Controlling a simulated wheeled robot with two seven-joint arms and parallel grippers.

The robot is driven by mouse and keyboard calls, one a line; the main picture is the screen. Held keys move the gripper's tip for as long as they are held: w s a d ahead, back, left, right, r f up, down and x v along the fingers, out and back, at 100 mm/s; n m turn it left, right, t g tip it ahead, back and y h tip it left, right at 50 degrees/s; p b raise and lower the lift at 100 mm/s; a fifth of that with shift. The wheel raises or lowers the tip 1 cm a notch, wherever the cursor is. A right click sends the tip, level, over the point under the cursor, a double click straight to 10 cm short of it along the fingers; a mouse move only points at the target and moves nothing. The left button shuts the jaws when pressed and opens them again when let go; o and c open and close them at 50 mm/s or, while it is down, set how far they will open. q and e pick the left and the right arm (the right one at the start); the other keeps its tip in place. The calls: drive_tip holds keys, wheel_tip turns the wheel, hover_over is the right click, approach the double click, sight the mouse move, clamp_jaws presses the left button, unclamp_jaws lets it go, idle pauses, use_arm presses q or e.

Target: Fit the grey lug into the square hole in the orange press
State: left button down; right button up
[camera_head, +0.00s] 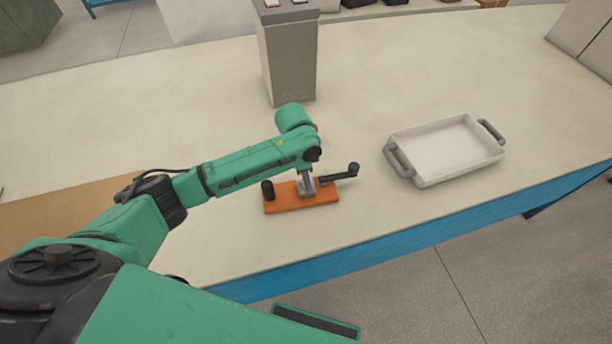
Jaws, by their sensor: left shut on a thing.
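The orange press (284,199) lies on the pale table near its front edge, left of the white tray. A black knob (267,190) stands at its left end, and a black crank-like handle (343,173) sticks out at its right. My left gripper (307,180) points down over the right part of the press, shut on the small grey lug (307,190). The lug is at or just above the press's surface; I cannot tell whether it is in the square hole, which is hidden. My right gripper is not in view.
A white tray (428,178) with grey handles stands to the right. A tall grey battery-like box (289,65) stands behind the press. A brown mat (60,215) lies at left, partly behind my arm. The table between is clear; its blue front edge (400,246) is close.

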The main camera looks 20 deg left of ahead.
sight(301, 187)
use_arm(q)
drive_tip(key=c, duration=0.7)
unclamp_jaws()
drive_tip(key=shift+o, duration=0.2)
wheel_tip(301, 187, up, 12)
drive_tip(key=a+b, duration=0.1)
drive_tip(key=shift+s, duration=0.35)
drive_tip(key=shift+a, duration=0.1)
